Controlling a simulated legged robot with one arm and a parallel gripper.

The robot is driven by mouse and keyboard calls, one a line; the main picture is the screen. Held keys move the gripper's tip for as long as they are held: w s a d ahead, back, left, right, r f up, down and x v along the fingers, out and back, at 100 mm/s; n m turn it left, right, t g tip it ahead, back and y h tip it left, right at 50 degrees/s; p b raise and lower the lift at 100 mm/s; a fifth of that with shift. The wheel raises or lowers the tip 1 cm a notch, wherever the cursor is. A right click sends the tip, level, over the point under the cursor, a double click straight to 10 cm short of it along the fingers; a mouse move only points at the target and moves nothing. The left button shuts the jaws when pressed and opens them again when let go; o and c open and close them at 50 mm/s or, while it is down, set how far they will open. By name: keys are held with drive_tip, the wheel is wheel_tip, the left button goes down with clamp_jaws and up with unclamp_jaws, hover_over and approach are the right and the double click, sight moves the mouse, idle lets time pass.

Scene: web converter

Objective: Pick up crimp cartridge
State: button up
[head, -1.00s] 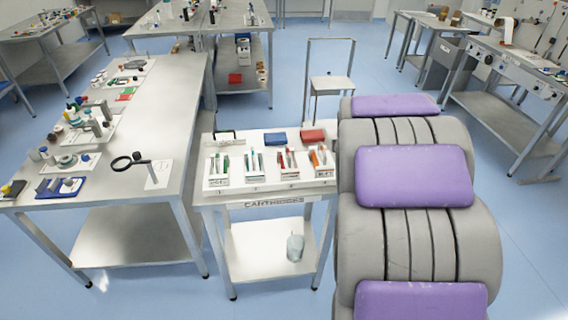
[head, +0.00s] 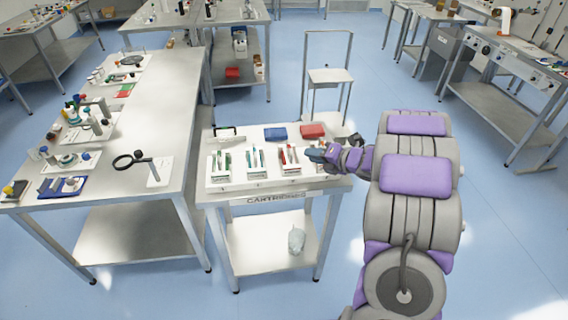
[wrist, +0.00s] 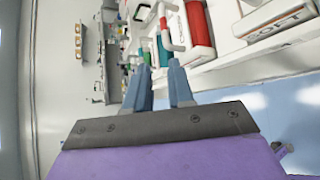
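Several slim cartridges stand in small labelled holders on the cartridge table (head: 275,182). In the head view I see green-teal cartridges (head: 222,159), a second teal group (head: 256,157) and a red group (head: 288,155). The labels are too small to read, so I cannot tell which is the crimp cartridge. My gripper (head: 316,153) is over the right end of the row and covers the rightmost holder. In the wrist view my gripper (wrist: 161,68) has its two blue-grey fingers apart, with nothing seen between them. A green cartridge (wrist: 163,48) and a red cylinder (wrist: 199,30) lie beyond the fingertips.
A blue box (head: 275,134) and a red box (head: 312,131) lie behind the holders. A long steel workbench (head: 150,100) with tools stands left. A metal-framed stand (head: 330,76) is behind the table. Blue floor is open to the right.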

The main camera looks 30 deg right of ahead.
approach(290, 149)
drive_tip(key=shift+w+d+f+b, duration=0.2)
drive_tip(key=shift+w+d+f, duration=0.15)
drive_tip(key=shift+w+f, duration=0.2)
drive_tip(key=shift+w+d+f+b, duration=0.15)
drive_tip(key=shift+w+d+f, duration=0.2)
drive_tip(key=shift+w+f, duration=0.2)
drive_tip(key=w+a, duration=0.2)
drive_tip(key=a, duration=0.3)
drive_tip(key=shift+w+a+f+b, duration=0.15)
drive_tip(key=shift+w+f+b, duration=0.15)
drive_tip(key=shift+w+f, duration=0.1)
drive_tip(key=w+f, duration=0.1)
drive_tip(key=w+d+f, duration=0.1)
drive_tip(key=w, duration=0.1)
drive_tip(key=shift+w+d+b, duration=0.15)
drive_tip(key=shift+b, duration=0.15)
drive_tip(key=shift+d, duration=0.15)
drive_tip(key=shift+w+a, duration=0.15)
drive_tip(key=shift+a, duration=0.65)
drive_tip(key=shift+c, duration=0.7)
clamp_jaws()
drive_tip(key=shift+d, duration=0.25)
